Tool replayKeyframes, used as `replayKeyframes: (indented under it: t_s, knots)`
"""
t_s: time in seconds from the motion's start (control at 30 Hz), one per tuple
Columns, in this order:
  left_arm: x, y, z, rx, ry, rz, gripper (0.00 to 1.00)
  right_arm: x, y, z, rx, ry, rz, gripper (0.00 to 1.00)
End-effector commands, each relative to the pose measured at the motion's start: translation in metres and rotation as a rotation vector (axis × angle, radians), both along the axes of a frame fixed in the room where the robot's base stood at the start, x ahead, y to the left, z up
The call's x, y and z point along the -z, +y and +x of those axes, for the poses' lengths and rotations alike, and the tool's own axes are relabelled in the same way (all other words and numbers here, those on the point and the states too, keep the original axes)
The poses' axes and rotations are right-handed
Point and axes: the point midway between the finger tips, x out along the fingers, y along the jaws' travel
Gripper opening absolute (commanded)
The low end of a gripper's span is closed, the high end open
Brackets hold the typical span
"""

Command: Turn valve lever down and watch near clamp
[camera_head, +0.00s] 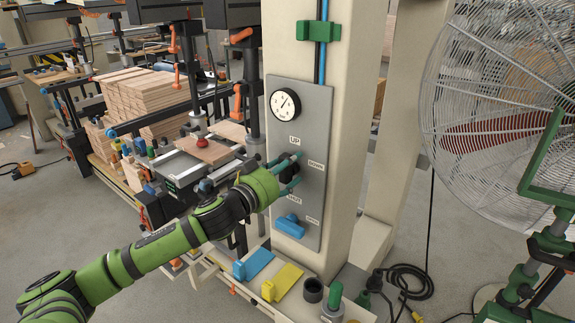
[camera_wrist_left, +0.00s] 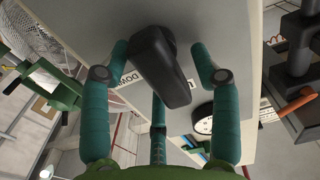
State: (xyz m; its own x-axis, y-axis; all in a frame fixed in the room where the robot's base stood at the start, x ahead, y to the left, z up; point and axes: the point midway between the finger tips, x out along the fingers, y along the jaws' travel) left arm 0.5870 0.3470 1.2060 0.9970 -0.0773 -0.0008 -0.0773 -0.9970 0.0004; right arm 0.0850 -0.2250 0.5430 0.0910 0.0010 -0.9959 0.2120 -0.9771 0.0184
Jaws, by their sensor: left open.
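The black valve lever (camera_wrist_left: 165,65) sits on a grey panel (camera_head: 300,110) fixed to a cream column. In the wrist view its arm points toward the lower right, between the DOWN label and a partly hidden label. My left gripper (camera_head: 287,172) is at the panel with its teal fingers spread. In the wrist view the open left gripper (camera_wrist_left: 165,80) has fingers on both sides of the lever and a third below it. Contact cannot be told. In the head view the fingers partly hide the lever. Clamps with orange handles (camera_head: 238,103) stand behind; which is the near clamp is unclear.
A blue lever (camera_head: 289,227) is below on the panel, and a gauge (camera_head: 285,103) above. Blue and yellow pieces (camera_head: 283,281) lie on the ledge at the column's foot. A large caged fan (camera_head: 490,110) stands right. Cables (camera_head: 405,280) lie on the floor.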

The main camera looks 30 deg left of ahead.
Motion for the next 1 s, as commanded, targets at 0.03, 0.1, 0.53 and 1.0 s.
replayKeyframes:
  t_s: [0.03, 0.1, 0.53, 1.0]
  knots:
    - [0.0001, -0.0004, 0.0007, 0.001, 0.000, 0.000, 0.62, -0.0004, 0.0012, -0.0004, 0.000, 0.000, 0.002, 0.40]
    - [0.0005, -0.0005, 0.0008, 0.001, 0.000, 0.000, 0.62, -0.0002, 0.0025, -0.0006, 0.001, 0.001, 0.003, 0.40]
    - [-0.0004, 0.0001, 0.0007, -0.001, -0.001, 0.001, 0.06, 0.0000, 0.0048, -0.0010, -0.001, 0.001, 0.006, 0.40]
    - [-0.0024, -0.0011, 0.0009, -0.003, -0.017, 0.141, 0.06, -0.0033, 0.0035, -0.0010, -0.001, 0.001, 0.005, 0.40]
